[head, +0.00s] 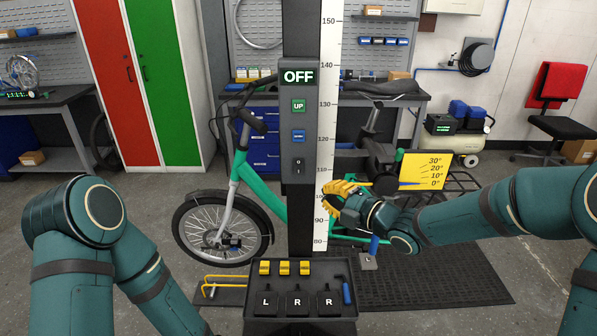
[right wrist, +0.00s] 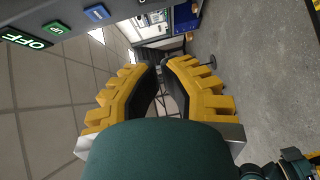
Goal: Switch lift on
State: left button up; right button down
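The lift's dark column (head: 300,225) stands upright in the middle of the head view. Its display (head: 298,77) reads OFF. Below it are a green UP button (head: 298,106), a blue button (head: 298,136) and a black rocker switch (head: 298,166). My right gripper (head: 326,200) is to the right of and below the rocker switch, in front of the height scale, with nothing visible in it. In the right wrist view its yellow fingers (right wrist: 160,68) come together at the tips. That view also shows the display (right wrist: 22,39) at the upper left; the rocker is not clear there. My left gripper is out of view.
A tray (head: 262,306) with yellow clips and black blocks marked L, R, R stands below the column. A green cargo bike (head: 262,197) is behind it. A yellow angle gauge (head: 424,170) is at right. Open floor lies at left.

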jog(key=p, duration=0.2)
send_near(294, 170)
jog(key=shift+s+a+x, duration=0.15)
jog(key=shift+x, duration=1.65)
jog(key=shift+s+a+x, duration=0.15)
jog(key=shift+x, duration=1.6)
jog(key=shift+b, duration=0.3)
jog(key=b, duration=0.5)
jog(key=w+n+t+y+b, duration=0.1)
jog(key=b, duration=0.4)
jog(key=shift+d+f+n, duration=0.1)
jog(key=shift+f+n, duration=0.2)
jog(key=shift+b, duration=0.6)
jog(key=shift+r, duration=0.15)
